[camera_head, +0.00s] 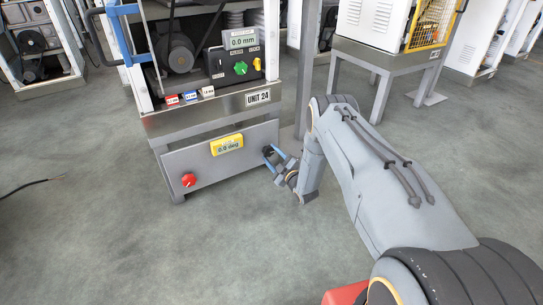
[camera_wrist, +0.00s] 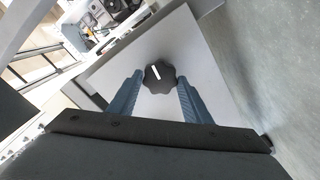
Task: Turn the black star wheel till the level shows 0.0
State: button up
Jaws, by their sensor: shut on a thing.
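The black star wheel (camera_head: 268,151) sits at the right end of the grey lower panel of the unit marked UNIT 24. In the wrist view the black star wheel (camera_wrist: 160,84) has a lobed rim and a white pointer line tilted slightly from upright. My gripper (camera_head: 277,158) is at the wheel, its blue fingers on either side and shut on it. In the wrist view the gripper (camera_wrist: 158,88) flanks the wheel left and right. The yellow level (camera_head: 227,144) on the panel shows a small reading in deg, its last digit hard to read.
A red knob (camera_head: 188,180) is at the panel's lower left. A grey post (camera_head: 305,70) stands behind my arm. The floor in front is clear.

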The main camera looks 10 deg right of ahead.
jog(key=o, duration=1)
jog(key=shift+s, duration=0.1)
jog(key=p+v, duration=0.3)
jog(key=v, duration=0.4)
jog(key=shift+s+d+p, duration=0.1)
jog(key=shift+s+p, duration=0.2)
jog(key=shift+r, duration=0.1)
